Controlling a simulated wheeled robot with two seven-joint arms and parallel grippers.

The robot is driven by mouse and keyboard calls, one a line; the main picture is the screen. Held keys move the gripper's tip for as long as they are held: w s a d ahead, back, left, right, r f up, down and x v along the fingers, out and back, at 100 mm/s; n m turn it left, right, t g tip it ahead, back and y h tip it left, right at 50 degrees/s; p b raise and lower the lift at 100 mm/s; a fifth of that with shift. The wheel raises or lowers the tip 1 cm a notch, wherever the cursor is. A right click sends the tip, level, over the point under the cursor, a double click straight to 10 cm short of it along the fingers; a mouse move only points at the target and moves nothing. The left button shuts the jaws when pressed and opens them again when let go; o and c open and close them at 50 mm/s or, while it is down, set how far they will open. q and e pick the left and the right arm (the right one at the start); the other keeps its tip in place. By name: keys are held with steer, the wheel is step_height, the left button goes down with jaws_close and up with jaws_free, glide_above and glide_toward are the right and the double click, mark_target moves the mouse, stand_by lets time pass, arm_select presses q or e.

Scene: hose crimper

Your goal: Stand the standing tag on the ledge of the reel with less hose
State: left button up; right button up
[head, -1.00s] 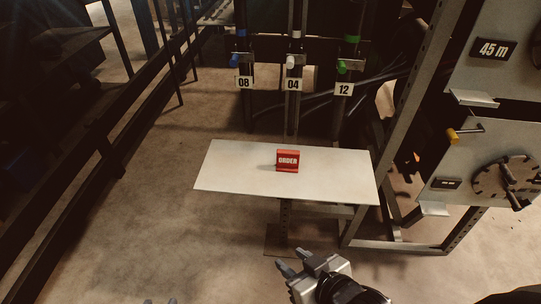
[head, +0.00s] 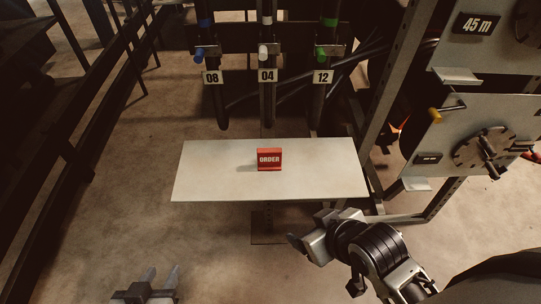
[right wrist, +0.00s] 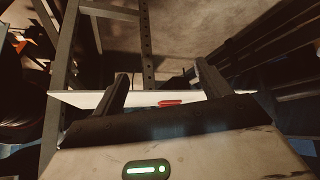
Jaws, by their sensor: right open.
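The red standing tag (head: 269,159), marked ORDER, stands upright on the white table (head: 215,180). In the right wrist view the tag (right wrist: 170,103) shows small between the fingers, some way beyond them. My right gripper (head: 304,230) is open and empty in front of the table's near edge, right of the tag. My left gripper (head: 160,275) is open and empty, low at the left. At the right are two reel panels. The upper has a 45 m sign (head: 478,25) and a ledge (head: 456,76). The lower has a small unreadable sign (head: 428,158) and a ledge (head: 416,184).
Hoses with blue, white and green valves hang behind the table, labelled 08 (head: 212,77), 04 (head: 267,76) and 12 (head: 322,77). A metal frame post (head: 388,90) stands between table and reels. Floor left of the table is clear.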

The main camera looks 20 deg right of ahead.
steer(key=w+a+r+n+t+y, duration=0.1)
steer(key=w+a+r+n+t, duration=0.1)
steer(key=w+r+n+t, duration=0.65)
steer(key=w+a+r+n+t, duration=0.4)
steer(key=w+r, duration=0.5)
steer(key=r, duration=0.6)
steer(key=a+r+n+y, duration=0.7)
steer(key=r+n+y, duration=0.25)
steer(key=n, duration=0.45)
steer(key=s+a+n+g+y, duration=0.6)
steer(key=a+n+g+y, duration=0.4)
steer(key=n+g, duration=0.8)
steer(key=n+g+h, duration=0.2)
steer(key=n+h, duration=1.9)
steer(key=h, duration=0.1)
glide_above(269, 150)
step_height(269, 150, down, 15)
step_height(269, 150, down, 10)
steer(key=shift+r+p, duration=0.1)
steer(key=shift+p, duration=0.75)
steer(key=shift+f+p, duration=0.55)
steer(key=shift+f, duration=2.25)
